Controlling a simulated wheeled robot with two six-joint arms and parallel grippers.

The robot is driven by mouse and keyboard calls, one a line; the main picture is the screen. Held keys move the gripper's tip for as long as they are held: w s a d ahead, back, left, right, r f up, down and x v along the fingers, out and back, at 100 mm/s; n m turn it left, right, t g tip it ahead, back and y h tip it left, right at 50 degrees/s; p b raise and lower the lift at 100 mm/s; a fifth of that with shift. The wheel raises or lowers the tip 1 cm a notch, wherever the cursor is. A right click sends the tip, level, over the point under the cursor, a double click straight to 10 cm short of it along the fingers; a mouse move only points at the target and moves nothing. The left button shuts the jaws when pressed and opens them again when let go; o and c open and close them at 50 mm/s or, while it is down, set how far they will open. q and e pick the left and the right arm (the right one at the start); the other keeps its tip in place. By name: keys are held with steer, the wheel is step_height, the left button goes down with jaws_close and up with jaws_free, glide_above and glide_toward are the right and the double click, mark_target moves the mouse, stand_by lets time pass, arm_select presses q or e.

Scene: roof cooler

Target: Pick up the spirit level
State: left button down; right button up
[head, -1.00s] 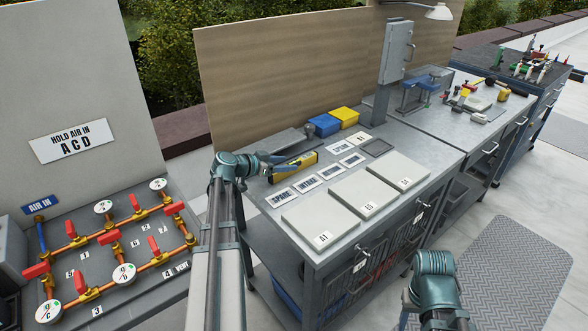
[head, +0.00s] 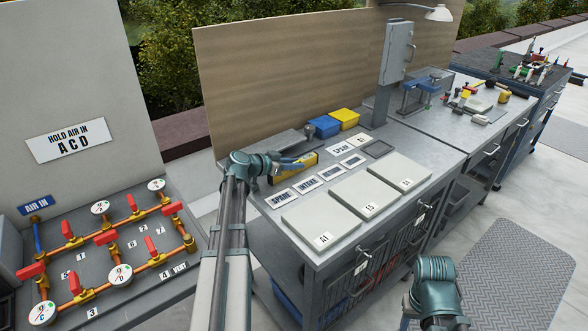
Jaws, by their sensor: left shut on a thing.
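The spirit level (head: 296,171) is a yellow bar with dark parts. It is at the left part of the grey workbench, behind the row of white label cards. My left gripper (head: 297,164) is at the level's upper middle and shut on it, covering part of it. I cannot tell whether the level is clear of the bench top. My right arm shows at the lower right of the head view, but its gripper is not in view.
Three pale square plates (head: 370,193) lie on the workbench's (head: 309,243) front part. Blue (head: 325,126) and yellow (head: 345,118) bins stand behind. A grey upright box (head: 397,50) stands farther right. A valve panel (head: 99,250) is at the left.

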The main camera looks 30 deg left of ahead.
arm_select(q)
steer(key=shift+r, duration=0.1)
stand_by(0.3)
steer(key=shift+r+p, duration=0.9)
steer(key=shift+p, duration=0.1)
step_height(320, 180, up, 2)
steer(key=shift+r+p, duration=0.1)
steer(key=shift+p, duration=0.95)
steer(key=s+d, duration=0.3)
steer(key=d, duration=0.1)
steer(key=s+d, duration=0.3)
steer(key=d, duration=0.1)
steer(key=s+d+p, duration=0.1)
steer(key=s+d, duration=0.2)
steer(key=d, duration=0.1)
steer(key=shift+s+d+r, duration=0.35)
steer(key=shift+s+r, duration=0.05)
